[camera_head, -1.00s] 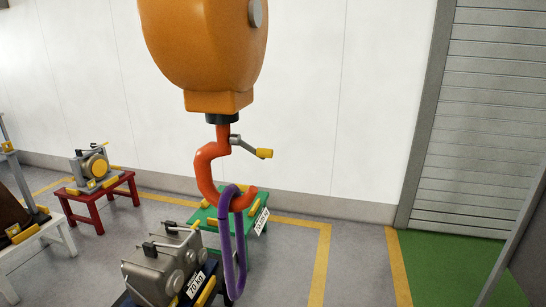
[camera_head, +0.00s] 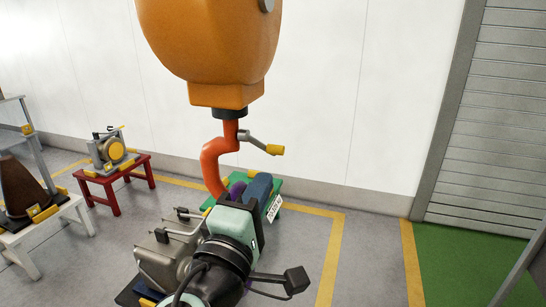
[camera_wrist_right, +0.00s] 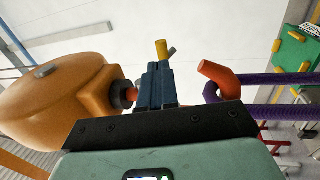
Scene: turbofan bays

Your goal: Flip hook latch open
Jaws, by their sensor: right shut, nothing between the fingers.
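An orange-red crane hook (camera_head: 215,160) hangs below a large orange block (camera_head: 210,50). Its latch lever (camera_head: 262,142), grey with a yellow tip, sticks out to the right and slightly down from the shank. My right gripper (camera_head: 259,184) is shut and empty, its dark blue fingers below the lever in the head view, hiding the lower hook. In the right wrist view the shut fingers (camera_wrist_right: 155,75) point at the lever's yellow tip (camera_wrist_right: 161,48), with the hook's curved end (camera_wrist_right: 219,77) to their right. Contact cannot be told. A purple sling (camera_wrist_right: 275,87) passes through the hook. My left gripper is not in view.
A grey machine (camera_head: 165,250) stands below the hook. A green table (camera_head: 270,186) is behind my gripper; a red table (camera_head: 115,180) and a white table (camera_head: 45,225) stand left. The floor to the right is clear.

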